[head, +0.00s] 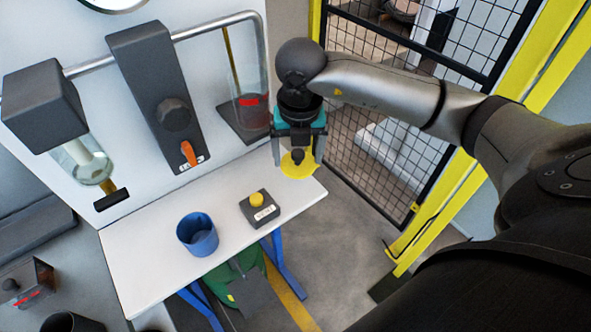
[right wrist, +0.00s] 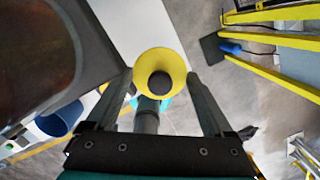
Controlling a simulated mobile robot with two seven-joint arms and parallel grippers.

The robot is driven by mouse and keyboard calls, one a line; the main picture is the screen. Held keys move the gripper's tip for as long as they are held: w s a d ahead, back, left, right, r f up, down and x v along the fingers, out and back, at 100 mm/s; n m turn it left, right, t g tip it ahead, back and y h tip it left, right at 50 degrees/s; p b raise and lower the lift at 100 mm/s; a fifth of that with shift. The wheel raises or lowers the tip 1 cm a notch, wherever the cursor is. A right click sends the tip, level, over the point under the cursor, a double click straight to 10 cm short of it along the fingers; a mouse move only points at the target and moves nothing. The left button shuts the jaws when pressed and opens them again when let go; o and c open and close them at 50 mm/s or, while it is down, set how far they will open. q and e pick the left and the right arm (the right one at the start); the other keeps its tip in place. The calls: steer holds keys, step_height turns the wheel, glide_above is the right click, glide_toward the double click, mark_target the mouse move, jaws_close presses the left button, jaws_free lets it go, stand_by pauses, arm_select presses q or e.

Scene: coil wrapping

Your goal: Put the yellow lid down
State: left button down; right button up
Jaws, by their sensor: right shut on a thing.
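The yellow lid (head: 300,170) is a round disc with a dark knob at its centre. In the right wrist view the lid (right wrist: 160,60) shows face-on between the two fingers of my right gripper (right wrist: 159,82). Whether the lid touches the table cannot be told. My left gripper is not in view.
A blue cup (head: 197,236) stands on the table, left of a dark box with a yellow button (head: 257,200). A mesh fence (head: 390,110) with yellow posts is at right. The table's front left is clear.

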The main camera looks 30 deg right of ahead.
mark_target(297, 166)
step_height(297, 166, down, 6)
steer(key=shift+w+f+p, duration=0.15)
steer(key=shift+p, duration=0.2)
steer(key=shift+w+f, duration=0.25)
steer(key=shift+f, duration=0.05)
steer(key=shift+f, duration=0.2)
steer(key=o, duration=1.2)
